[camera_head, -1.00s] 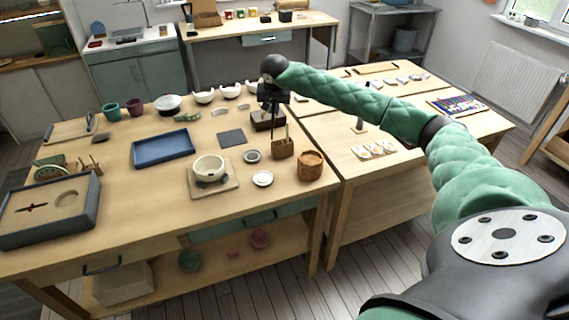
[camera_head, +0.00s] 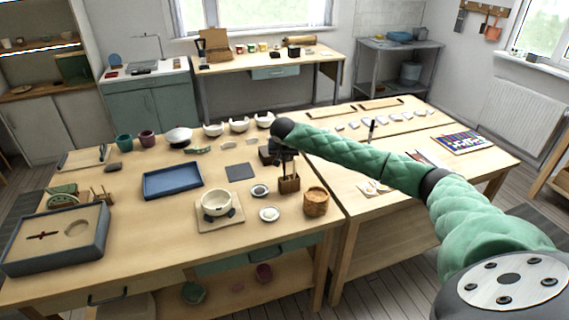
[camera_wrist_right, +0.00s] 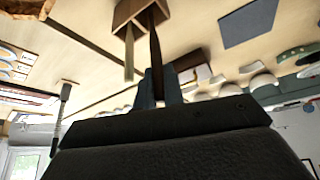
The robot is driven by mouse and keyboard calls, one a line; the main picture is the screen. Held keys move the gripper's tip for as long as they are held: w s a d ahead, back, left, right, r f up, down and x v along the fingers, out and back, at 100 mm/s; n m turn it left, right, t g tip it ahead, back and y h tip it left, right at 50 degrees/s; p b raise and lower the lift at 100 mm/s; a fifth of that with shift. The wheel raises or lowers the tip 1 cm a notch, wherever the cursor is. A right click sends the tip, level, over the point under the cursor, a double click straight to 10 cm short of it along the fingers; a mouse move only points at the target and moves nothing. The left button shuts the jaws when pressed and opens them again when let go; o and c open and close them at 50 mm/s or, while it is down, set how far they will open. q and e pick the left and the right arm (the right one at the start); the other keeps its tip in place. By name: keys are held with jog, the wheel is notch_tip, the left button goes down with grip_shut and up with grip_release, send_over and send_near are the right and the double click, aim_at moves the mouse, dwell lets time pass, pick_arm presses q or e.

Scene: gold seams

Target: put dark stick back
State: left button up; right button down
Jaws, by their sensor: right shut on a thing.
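My right gripper (camera_head: 285,158) is low over a small wooden holder block (camera_head: 289,185) near the right edge of the left table. In the right wrist view it is shut on a slim dark stick (camera_wrist_right: 155,45), held between its fingers. The stick's far end meets the opening of the holder (camera_wrist_right: 128,12); how deep it sits I cannot tell. A lighter stick (camera_wrist_right: 129,55) stands in the same holder beside it. My left gripper is not in view.
A round woven pot (camera_head: 316,201) stands right of the holder. A dark square mat (camera_head: 240,172) lies behind, with white bowls (camera_head: 239,125) along the back.

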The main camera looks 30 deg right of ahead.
aim_at(284, 169)
jog(key=shift+s+f, duration=0.15)
jog(key=shift+f, duration=0.25)
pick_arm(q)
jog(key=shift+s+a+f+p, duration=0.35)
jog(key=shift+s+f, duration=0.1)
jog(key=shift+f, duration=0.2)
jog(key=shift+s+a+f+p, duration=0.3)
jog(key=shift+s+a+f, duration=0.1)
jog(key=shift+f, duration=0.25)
pick_arm(e)
jog(key=shift+f, duration=1.25)
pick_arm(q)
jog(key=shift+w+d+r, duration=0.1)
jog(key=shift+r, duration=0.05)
pick_arm(e)
jog(key=shift+f, duration=0.15)
jog(key=c, duration=1.8)
grip_release()
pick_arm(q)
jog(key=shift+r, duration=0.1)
pick_arm(e)
jog(key=shift+r, duration=0.2)
